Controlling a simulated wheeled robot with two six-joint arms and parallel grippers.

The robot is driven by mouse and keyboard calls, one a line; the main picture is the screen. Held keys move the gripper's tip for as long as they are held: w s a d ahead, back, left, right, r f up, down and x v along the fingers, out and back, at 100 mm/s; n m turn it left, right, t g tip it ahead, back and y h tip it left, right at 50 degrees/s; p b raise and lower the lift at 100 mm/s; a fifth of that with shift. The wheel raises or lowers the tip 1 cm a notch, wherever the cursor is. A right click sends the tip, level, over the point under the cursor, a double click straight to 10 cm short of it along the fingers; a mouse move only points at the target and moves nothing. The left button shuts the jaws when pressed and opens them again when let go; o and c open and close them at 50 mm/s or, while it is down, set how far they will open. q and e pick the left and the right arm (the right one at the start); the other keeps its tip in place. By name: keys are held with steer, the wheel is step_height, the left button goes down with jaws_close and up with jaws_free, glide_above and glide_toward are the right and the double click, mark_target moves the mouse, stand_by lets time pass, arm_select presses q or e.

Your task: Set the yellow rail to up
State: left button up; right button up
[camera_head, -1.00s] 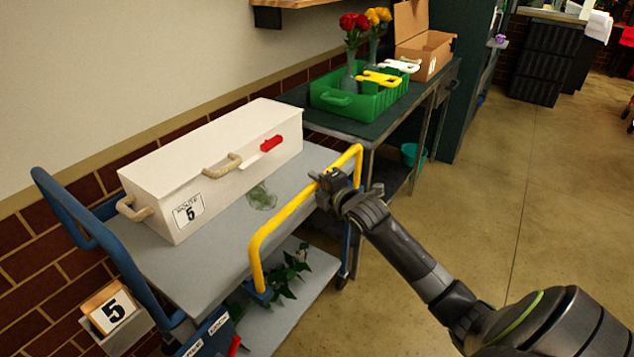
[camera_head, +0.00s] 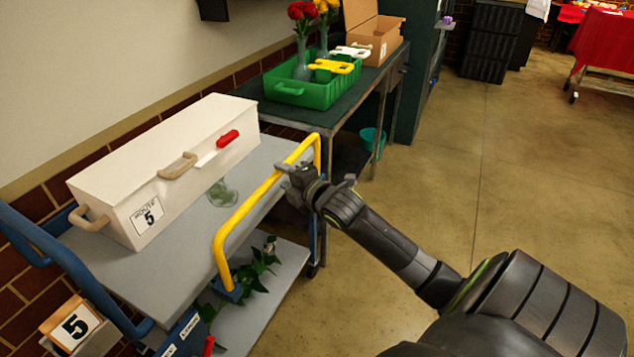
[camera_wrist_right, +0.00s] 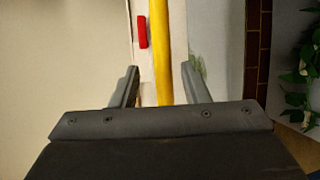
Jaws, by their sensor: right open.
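The yellow rail (camera_head: 247,212) stands raised along the near side of the cart, a bent tube with its two ends down at the cart's edge. My right gripper (camera_head: 284,172) is at the rail's upper bar, towards its far end. In the right wrist view the yellow rail (camera_wrist_right: 163,55) runs between the two open fingers of my right gripper (camera_wrist_right: 166,80), with a gap to each finger. My left gripper is not in view.
A white box (camera_head: 165,165) with a red latch (camera_head: 228,138) stands on the grey cart (camera_head: 150,275). A green crate (camera_head: 315,92) with vases sits on the table behind. Greenery (camera_head: 258,268) lies on the lower shelf. Floor at right is open.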

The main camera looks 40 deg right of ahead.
steer(key=s+r+p, duration=0.1)
steer(key=s+r, duration=0.1)
steer(key=s, duration=1.1)
steer(key=shift+s+r, duration=0.15)
steer(key=shift+r, duration=0.15)
